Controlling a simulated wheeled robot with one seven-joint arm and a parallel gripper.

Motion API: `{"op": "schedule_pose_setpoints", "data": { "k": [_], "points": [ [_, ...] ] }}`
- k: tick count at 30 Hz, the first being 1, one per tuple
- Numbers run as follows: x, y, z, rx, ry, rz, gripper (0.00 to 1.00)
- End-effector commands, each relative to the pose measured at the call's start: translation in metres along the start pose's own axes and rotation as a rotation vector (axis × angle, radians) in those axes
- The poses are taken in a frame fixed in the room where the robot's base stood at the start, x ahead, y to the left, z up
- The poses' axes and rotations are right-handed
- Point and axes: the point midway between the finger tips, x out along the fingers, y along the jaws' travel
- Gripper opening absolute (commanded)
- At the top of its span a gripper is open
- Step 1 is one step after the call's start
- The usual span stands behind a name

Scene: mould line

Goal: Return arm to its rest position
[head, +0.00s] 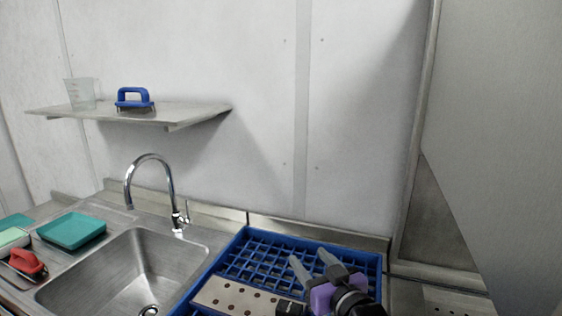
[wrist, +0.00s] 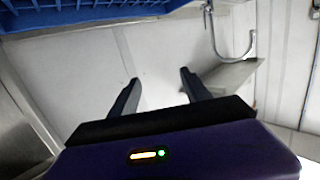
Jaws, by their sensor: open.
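My gripper (head: 314,267) is above the right part of the blue crate in the head view, its two grey fingers pointing up and to the left. In the wrist view my gripper (wrist: 158,82) shows its fingers spread apart, with nothing between them but the pale wall behind. The gripper is open and empty. My arm hides part of the crate's near right side.
A wall shelf (head: 185,112) bears a jug (head: 80,94) and a blue-handled tool (head: 134,98).

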Motion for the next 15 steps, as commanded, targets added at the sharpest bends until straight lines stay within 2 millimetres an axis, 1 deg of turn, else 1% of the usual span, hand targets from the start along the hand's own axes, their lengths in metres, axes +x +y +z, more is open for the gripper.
{"op": "schedule_pose_setpoints", "data": {
  "k": [1,3,5,6,8,9,11,12,14,15],
  "points": [
    [-0.016,-0.001,0.014,0.031,0.026,0.027,0.56],
    [-0.038,0.0,0.026,0.066,0.068,0.067,0.56],
    [-0.059,0.002,0.036,0.092,0.1,0.102,0.56],
    [-0.073,0.003,0.043,0.106,0.119,0.125,0.56],
    [-0.095,0.004,0.052,0.125,0.145,0.158,0.56],
    [-0.11,0.004,0.058,0.135,0.161,0.178,0.56],
    [-0.133,0.003,0.067,0.148,0.182,0.208,0.56],
    [-0.149,0.004,0.072,0.154,0.194,0.228,0.56],
    [-0.173,0.003,0.08,0.16,0.209,0.256,0.56],
    [-0.189,0.002,0.085,0.163,0.217,0.274,0.56]
  ]
}}
